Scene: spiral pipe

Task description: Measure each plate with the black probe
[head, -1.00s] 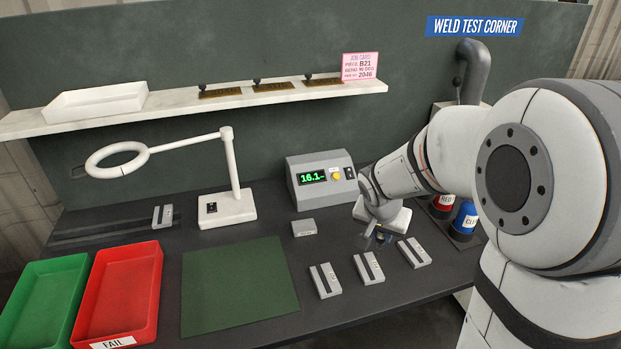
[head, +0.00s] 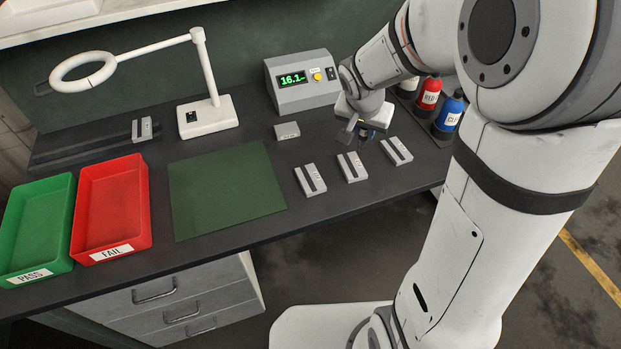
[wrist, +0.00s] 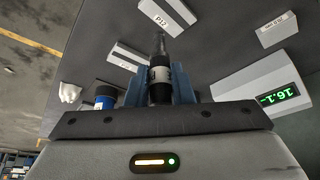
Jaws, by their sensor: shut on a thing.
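My gripper (head: 366,132) is shut on the black probe (wrist: 160,78), which has a pale band and sits between its blue fingers in the wrist view. The tip points toward the bench near the plate marked P12 (wrist: 176,14); I cannot tell whether it touches anything. In the head view three grey plates with dark stripes, a left one (head: 305,184), a middle one (head: 347,172) and a right one (head: 391,156), lie in a row right of the green mat (head: 225,190). The gauge (head: 302,95) reads about 16.1; it also shows in the wrist view (wrist: 235,98).
A small labelled grey block (head: 287,130) lies near the gauge. Another grey piece (head: 143,129) stands by dark rails at left. A green PASS tray (head: 38,225), a red FAIL tray (head: 112,205), a lamp (head: 208,115) and bottles (head: 428,95) also stand here. The mat is empty.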

